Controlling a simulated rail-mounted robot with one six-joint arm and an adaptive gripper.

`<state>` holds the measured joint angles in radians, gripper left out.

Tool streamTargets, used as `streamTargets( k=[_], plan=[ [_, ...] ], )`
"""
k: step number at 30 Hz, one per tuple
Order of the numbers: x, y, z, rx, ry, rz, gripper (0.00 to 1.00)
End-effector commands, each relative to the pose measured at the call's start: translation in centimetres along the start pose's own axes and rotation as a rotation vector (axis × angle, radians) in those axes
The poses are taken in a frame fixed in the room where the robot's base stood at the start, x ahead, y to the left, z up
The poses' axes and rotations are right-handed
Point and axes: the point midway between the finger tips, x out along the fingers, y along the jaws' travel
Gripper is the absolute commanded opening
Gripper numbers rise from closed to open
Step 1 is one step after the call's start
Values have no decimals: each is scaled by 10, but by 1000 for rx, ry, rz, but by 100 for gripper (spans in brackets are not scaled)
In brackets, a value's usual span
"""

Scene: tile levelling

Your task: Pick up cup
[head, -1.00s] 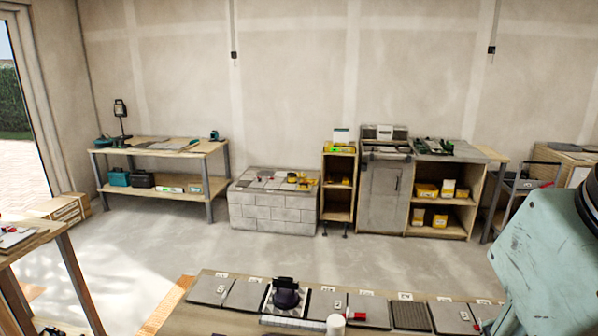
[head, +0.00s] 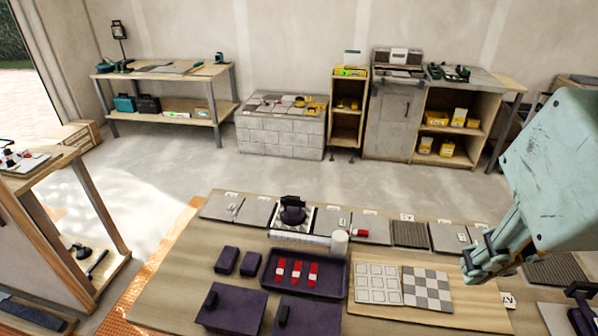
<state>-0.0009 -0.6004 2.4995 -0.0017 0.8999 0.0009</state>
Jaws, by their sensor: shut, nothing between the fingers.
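A dark round suction cup with a handle on top (head: 293,213) sits on a pale tile in the back row of the workbench. A small white cylinder (head: 340,242) stands just right of and in front of it; I cannot tell whether it is a cup. My gripper (head: 470,274) is shut and empty at the right. It is well right of both and seems to be above the bench, close to the checkered tile's right side.
The wooden bench (head: 180,290) carries a dark tray (head: 262,272) with red pieces, dark blocks (head: 227,258), a white-grid tile (head: 378,284) and a checkered tile (head: 427,288). A row of grey tiles lines its back. Shelves and a brick block (head: 280,135) stand beyond open floor.

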Motion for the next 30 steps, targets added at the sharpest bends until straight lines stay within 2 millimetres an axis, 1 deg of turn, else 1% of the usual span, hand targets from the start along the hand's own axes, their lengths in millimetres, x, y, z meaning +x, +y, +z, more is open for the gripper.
streamTargets(
  k=[5,14,24,30],
  plan=[
    [0,0,0,0,0,0,1],
    [0,0,0,0,0,0,28],
    [0,0,-1,-2,0,0,28],
    [-1,-1,-11,-20,-4,-2,28]
  ],
)
